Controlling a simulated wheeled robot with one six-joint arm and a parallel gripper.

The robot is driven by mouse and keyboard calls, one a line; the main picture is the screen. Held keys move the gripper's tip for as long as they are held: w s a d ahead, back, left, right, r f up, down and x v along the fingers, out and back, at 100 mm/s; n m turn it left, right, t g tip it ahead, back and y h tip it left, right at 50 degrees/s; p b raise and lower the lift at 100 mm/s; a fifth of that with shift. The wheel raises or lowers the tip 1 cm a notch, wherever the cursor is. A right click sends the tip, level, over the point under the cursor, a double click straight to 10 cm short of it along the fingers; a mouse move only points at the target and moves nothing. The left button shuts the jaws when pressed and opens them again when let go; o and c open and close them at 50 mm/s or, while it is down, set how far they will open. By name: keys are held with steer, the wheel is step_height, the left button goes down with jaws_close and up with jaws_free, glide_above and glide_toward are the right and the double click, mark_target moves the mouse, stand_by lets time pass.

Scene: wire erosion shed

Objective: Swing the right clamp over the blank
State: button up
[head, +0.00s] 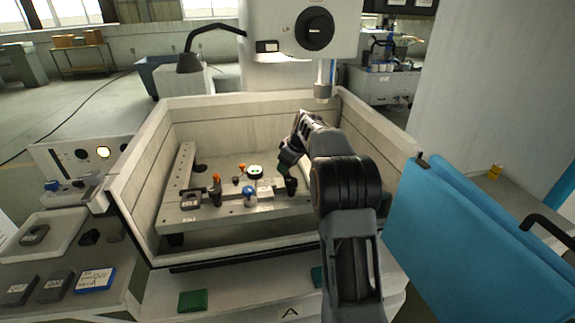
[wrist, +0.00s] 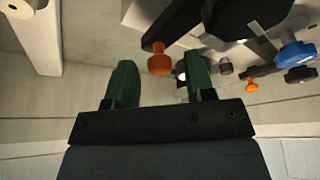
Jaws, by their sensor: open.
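My gripper (head: 287,160) is over the right part of the work frame inside the tank, partly hidden by my own arm. In the wrist view my gripper (wrist: 160,72) has its two green fingers apart. An orange knob (wrist: 158,58) on a dark clamp arm (wrist: 182,22) shows between the fingertips; I cannot tell how close it is or whether it touches them. The dark right clamp (head: 291,186) stands just below my gripper in the head view. A grey plate, seemingly the blank (head: 232,190), lies across the frame's middle; its right end is hard to make out.
Another clamp with an orange knob (head: 216,177) stands left, near a blue knob (head: 249,192). The tank wall (head: 133,205) surrounds the work frame (head: 178,180). The machine head (head: 300,30) hangs above. A blue door (head: 470,240) stands at right.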

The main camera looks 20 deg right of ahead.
steer(key=shift+c, duration=0.3)
jaws_close()
stand_by(0.3)
